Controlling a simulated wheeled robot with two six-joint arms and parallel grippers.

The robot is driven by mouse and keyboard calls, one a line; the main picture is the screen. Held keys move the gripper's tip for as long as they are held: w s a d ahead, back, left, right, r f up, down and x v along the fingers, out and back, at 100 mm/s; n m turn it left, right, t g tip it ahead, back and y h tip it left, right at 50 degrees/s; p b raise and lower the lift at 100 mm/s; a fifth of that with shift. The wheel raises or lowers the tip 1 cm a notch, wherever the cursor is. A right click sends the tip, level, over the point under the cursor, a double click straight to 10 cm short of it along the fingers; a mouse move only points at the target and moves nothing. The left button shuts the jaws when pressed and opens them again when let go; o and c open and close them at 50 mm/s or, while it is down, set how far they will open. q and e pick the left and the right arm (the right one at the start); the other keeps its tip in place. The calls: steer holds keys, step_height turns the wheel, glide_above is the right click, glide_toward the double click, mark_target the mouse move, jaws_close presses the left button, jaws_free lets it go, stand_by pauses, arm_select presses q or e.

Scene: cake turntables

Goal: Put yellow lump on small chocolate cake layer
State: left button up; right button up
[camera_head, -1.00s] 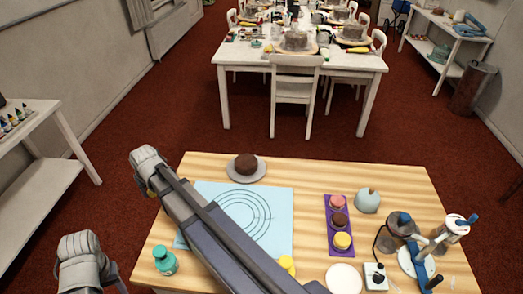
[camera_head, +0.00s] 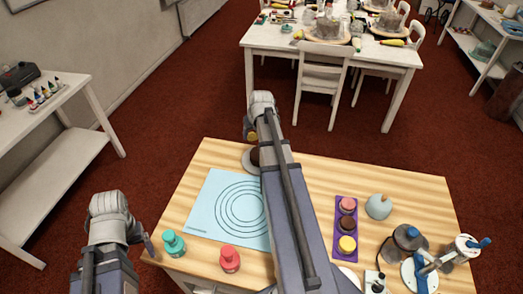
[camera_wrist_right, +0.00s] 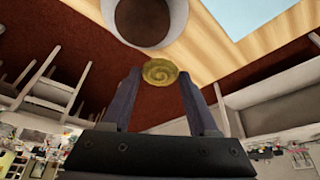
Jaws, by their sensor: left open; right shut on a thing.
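My right gripper (camera_wrist_right: 159,80) is shut on the yellow lump (camera_wrist_right: 160,71), a round swirled piece between its fingertips; a bit of it shows beneath the wrist in the head view (camera_head: 252,135). The small chocolate cake layer (camera_wrist_right: 143,20) sits on a pale round plate (camera_wrist_right: 181,14), just beyond the lump in the wrist view. In the head view my right arm covers much of the cake layer (camera_head: 255,155) and plate. The lump appears apart from the cake. My left gripper (camera_head: 147,243) is open at the left, off the table's edge; its fingers are barely visible.
A blue mat with circles (camera_head: 215,205) lies left of my right arm. Teal (camera_head: 173,243) and red (camera_head: 230,259) jars stand near the front edge. A purple tray (camera_head: 337,232) holds pink, brown and yellow pieces. A grey-blue round object (camera_head: 379,206) and small equipment stand right.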

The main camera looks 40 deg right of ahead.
steer(key=d+f+b, duration=0.1)
steer(key=f+b, duration=0.2)
steer(key=s+d+f+b, duration=0.1)
steer(key=f+b, duration=0.2)
steer(key=d+f+b, duration=0.1)
steer(key=f+b, duration=0.2)
steer(key=shift+s+d+f+b, duration=0.15)
steer(key=shift+s+f+b, duration=0.15)
steer(key=shift+b, duration=0.1)
stand_by(0.4)
steer(key=shift+f, duration=0.15)
steer(key=o, duration=1.3)
steer(key=p+v, duration=1.1)
steer(key=v, duration=0.1)
steer(key=shift+r, duration=0.25)
steer(key=shift+f, duration=0.1)
